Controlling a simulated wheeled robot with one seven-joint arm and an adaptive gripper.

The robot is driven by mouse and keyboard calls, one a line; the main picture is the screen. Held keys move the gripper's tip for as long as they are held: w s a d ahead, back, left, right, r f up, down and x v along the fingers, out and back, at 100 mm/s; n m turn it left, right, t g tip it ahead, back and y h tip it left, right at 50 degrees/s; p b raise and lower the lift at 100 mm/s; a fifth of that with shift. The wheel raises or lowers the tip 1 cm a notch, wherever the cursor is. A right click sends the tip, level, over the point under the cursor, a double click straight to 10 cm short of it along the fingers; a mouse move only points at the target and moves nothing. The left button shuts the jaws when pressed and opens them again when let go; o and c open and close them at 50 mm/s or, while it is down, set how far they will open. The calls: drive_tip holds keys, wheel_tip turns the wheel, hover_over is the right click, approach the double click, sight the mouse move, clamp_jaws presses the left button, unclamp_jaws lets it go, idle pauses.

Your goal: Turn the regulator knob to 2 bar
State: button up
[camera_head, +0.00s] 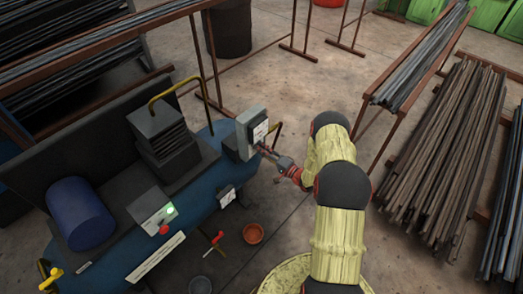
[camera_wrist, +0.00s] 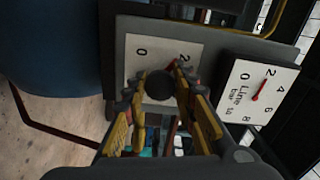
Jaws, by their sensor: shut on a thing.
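The regulator knob (camera_wrist: 160,86) is a dark round knob in the wrist view, in front of a pale scale plate (camera_wrist: 140,50) showing 0 and 2. My gripper (camera_wrist: 160,90) has its yellow-sided fingers closed on either side of the knob. A white gauge (camera_wrist: 258,93), marked "Line bar", sits just to the right; its red needle points up and right, roughly toward the 2. In the head view my gripper (camera_head: 268,152) reaches the grey box (camera_head: 251,125) at the end of the blue machine. The knob is hidden there.
The blue machine bench (camera_head: 195,215) carries a blue drum (camera_head: 80,212), a stack of dark blocks (camera_head: 165,143) and a yellow-handled bar. An orange pot (camera_head: 253,233) stands on the floor nearby. Racks of metal bars (camera_head: 440,150) stand right; floor between is clear.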

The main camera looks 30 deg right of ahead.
drive_tip(key=shift+m, duration=0.9)
drive_tip(key=o, duration=1)
drive_tip(key=shift+o, duration=0.6)
drive_tip(key=shift+s, duration=0.1)
drive_tip(key=v, duration=1.1)
drive_tip(key=shift+s+d, duration=0.15)
drive_tip(key=shift+s, duration=0.25)
